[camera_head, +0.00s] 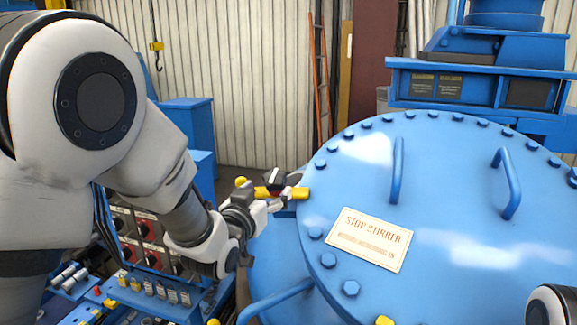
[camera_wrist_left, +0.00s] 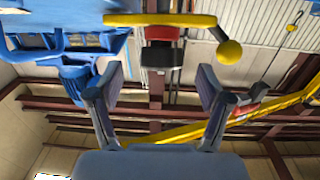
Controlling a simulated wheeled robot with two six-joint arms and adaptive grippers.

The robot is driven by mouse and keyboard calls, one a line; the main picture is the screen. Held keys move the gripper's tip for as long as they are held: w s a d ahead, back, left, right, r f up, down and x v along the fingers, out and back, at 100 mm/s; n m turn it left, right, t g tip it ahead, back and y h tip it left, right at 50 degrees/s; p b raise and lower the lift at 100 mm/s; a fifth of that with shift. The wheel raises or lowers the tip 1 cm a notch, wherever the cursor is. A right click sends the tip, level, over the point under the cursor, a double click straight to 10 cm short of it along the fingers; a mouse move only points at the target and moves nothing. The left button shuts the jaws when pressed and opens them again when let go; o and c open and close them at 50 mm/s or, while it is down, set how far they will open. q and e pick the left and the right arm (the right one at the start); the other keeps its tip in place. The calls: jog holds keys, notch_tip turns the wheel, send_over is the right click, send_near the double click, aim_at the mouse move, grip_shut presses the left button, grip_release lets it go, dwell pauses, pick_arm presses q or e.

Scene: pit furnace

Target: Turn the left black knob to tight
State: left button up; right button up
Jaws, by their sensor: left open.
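My left gripper (camera_head: 272,204) is just in front of and below the knob in the head view. In the left wrist view its two fingers (camera_wrist_left: 161,85) are spread, with the knob beyond the gap and nothing between them. My right gripper is not in view.
The blue vessel lid (camera_head: 450,235) has bolts, handles and a "STOP STIRRER" sign (camera_head: 368,239). A control panel (camera_head: 140,245) with red knobs stands below my left arm. A blue pipe handle (camera_head: 275,302) lies at the front. An orange ladder (camera_head: 320,75) leans at the back.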

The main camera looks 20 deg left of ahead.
aim_at(272, 178)
pick_arm(q)
jog(key=w+r+p, duration=0.2)
jog(key=p, duration=0.1)
jog(key=shift+a+r, duration=0.1)
jog(key=w, duration=0.1)
jog(key=w+f, duration=0.1)
jog(key=w, duration=0.1)
jog(key=w+p, duration=0.1)
jog(key=shift+w+d+f, duration=0.15)
jog(key=shift+d+f, duration=0.05)
jog(key=shift+d, duration=0.05)
jog(key=shift+w+f, duration=0.1)
jog(key=shift+w, duration=0.05)
jog(key=shift+s, duration=0.2)
jog(key=shift+s+a+r, duration=0.1)
jog(key=shift+s+r, duration=0.15)
jog(key=shift+s, duration=0.05)
jog(key=c, duration=0.6)
jog(key=shift+s+r, duration=0.1)
jog(key=shift+s, duration=0.05)
jog(key=c, duration=0.6)
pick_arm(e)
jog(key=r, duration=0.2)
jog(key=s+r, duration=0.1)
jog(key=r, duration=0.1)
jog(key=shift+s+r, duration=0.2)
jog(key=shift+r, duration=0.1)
